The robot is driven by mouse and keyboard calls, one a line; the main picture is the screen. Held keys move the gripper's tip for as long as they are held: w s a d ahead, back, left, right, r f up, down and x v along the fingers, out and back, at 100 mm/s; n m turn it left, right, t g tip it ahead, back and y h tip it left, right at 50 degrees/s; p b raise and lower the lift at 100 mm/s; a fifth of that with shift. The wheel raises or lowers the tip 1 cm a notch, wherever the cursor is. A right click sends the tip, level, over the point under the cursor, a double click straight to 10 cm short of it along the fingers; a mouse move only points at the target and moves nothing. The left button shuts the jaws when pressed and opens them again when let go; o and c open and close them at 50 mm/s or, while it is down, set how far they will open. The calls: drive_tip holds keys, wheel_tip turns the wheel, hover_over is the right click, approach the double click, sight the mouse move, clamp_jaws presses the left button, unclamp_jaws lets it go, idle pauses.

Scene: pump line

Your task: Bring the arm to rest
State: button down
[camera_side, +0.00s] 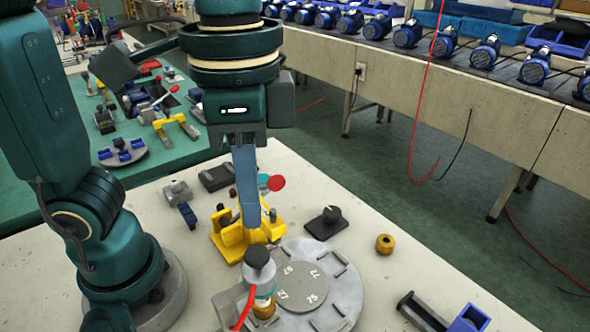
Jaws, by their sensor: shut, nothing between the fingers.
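My gripper (252,222) points straight down in the side view, with its blue-grey fingers together and nothing visible between them. Its fingertips are in front of or over a yellow fixture (232,240) on the pale table; I cannot tell whether they touch it. My dark green arm comes in from the left and top of the picture.
A grey round plate (345,290) with numbered marks lies in front of the fixture. A grey-capped bottle-like part (262,268) stands at its left edge. A black knob (326,222) and a brass ring (385,244) lie to the right. A conveyor (480,90) carries several blue pumps behind.

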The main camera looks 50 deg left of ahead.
drive_tip(key=shift+r, duration=0.1)
drive_tip(key=shift+w+a+r, duration=0.15)
drive_tip(key=shift+w+a, duration=0.05)
drive_tip(key=shift+a, duration=0.05)
drive_tip(key=w+a+f+n+t, duration=0.1)
drive_tip(key=a+f+n+t, duration=0.4)
drive_tip(key=a, duration=0.4)
drive_tip(key=shift+a+f+n+t, duration=0.25)
drive_tip(key=shift+f+n+t, duration=0.1)
drive_tip(key=shift+n, duration=0.15)
idle(0.3)
